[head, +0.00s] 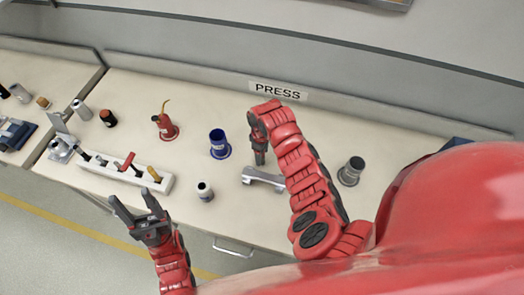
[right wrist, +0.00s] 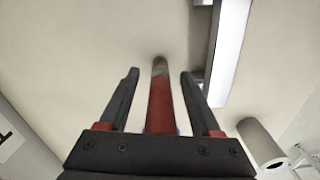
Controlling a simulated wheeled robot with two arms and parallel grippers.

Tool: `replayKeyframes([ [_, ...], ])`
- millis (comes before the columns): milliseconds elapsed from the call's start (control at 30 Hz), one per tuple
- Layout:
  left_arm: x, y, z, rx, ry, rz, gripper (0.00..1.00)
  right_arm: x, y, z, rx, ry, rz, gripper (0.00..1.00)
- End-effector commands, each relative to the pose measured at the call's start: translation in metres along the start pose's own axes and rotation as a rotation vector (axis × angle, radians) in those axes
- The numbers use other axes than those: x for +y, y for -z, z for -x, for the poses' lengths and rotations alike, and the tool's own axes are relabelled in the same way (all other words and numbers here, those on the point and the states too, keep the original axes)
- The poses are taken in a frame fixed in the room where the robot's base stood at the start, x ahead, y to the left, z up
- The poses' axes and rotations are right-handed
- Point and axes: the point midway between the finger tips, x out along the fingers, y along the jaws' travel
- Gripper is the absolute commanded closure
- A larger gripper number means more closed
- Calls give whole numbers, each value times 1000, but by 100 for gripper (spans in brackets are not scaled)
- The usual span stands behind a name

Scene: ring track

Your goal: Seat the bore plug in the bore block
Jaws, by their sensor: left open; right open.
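My right gripper (head: 260,158) points down over a low grey metal piece (head: 264,179) on the bench and hides part of it. This may be the bore block, but no bore shows. In the right wrist view, my right gripper (right wrist: 160,88) is open, with a finger on each side of a red rod (right wrist: 160,100) with a greyish tip. I cannot tell whether this rod is the bore plug. A gap shows on both sides of it. My left gripper (head: 135,208) is open and empty in front of the bench, left of a small pale cylinder with a dark top (head: 205,191).
A blue cup-shaped piece (head: 219,143), a red can with a spout (head: 165,122) and a dark grey cylinder (head: 351,171) stand on the bench (head: 310,120). A white rack (head: 125,176) holds several tools at the left. Bare bench lies behind the blue piece.

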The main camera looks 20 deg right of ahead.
Motion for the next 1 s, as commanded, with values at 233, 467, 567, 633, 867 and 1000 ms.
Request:
replayKeyframes([
  [233, 0, 0, 0, 0, 0, 0, 41, 0, 0, -3, -1, 1, -1, 35],
  [467, 0, 0, 0, 0, 0, 0, 41, 0, 0, -3, -1, 1, -1, 71],
  [567, 0, 0, 0, 0, 0, 0, 41, 0, 0, -3, -1, 1, -1, 89],
  [633, 0, 0, 0, 0, 0, 0, 41, 0, 0, -3, -1, 1, -1, 100],
  [867, 0, 0, 0, 0, 0, 0, 41, 0, 0, -2, 0, 1, -1, 100],
  [1000, 0, 0, 0, 0, 0, 0, 41, 0, 0, -2, 0, 0, -1, 100],
])
